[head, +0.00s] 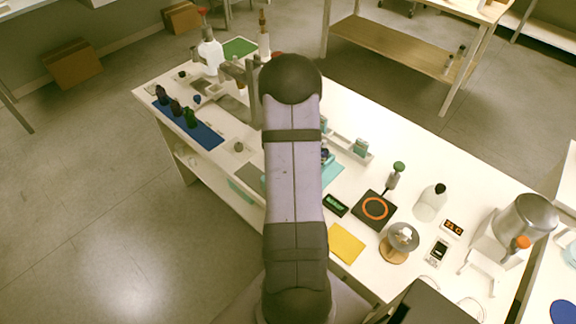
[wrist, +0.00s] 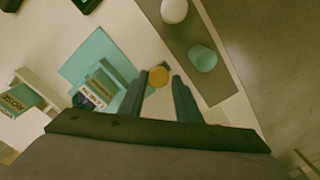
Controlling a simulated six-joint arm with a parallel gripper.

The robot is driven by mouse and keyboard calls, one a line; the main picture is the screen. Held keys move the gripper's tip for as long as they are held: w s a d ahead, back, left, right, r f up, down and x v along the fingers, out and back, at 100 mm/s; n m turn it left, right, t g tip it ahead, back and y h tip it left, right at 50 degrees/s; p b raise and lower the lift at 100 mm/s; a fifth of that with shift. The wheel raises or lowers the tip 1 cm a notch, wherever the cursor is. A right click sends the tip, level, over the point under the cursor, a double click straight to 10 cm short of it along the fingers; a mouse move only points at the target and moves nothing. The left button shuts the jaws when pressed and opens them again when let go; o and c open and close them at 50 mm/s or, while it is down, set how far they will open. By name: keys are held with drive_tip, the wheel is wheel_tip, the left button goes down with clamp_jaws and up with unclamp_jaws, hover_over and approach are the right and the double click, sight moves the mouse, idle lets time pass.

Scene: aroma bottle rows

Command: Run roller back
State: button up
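In the wrist view my gripper (wrist: 160,84) is open, its two dark fingers apart. A small round amber thing (wrist: 158,76) shows between the fingertips, seen from above; I cannot tell whether it is the roller or how far below the fingers it is. A teal mat (wrist: 84,62) lies just left of the fingers, with boxes (wrist: 103,82) with printed labels on it. In the head view my arm hides the middle of the table, and I cannot make out my fingertips there.
A grey strip (wrist: 188,30) bears a white round thing (wrist: 174,10) and a teal lump (wrist: 203,58). A blue mat (head: 205,137) with several dark bottles (head: 176,107) lies at the table's left. A black-and-orange plate (head: 375,208) and yellow cloth (head: 346,244) lie right of my arm.

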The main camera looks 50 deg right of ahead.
drive_tip(key=shift+o, duration=0.9)
drive_tip(key=shift+w, duration=0.1)
drive_tip(key=shift+r, duration=0.1)
drive_tip(key=shift+r+b, duration=0.65)
drive_tip(key=shift+r, duration=2.95)
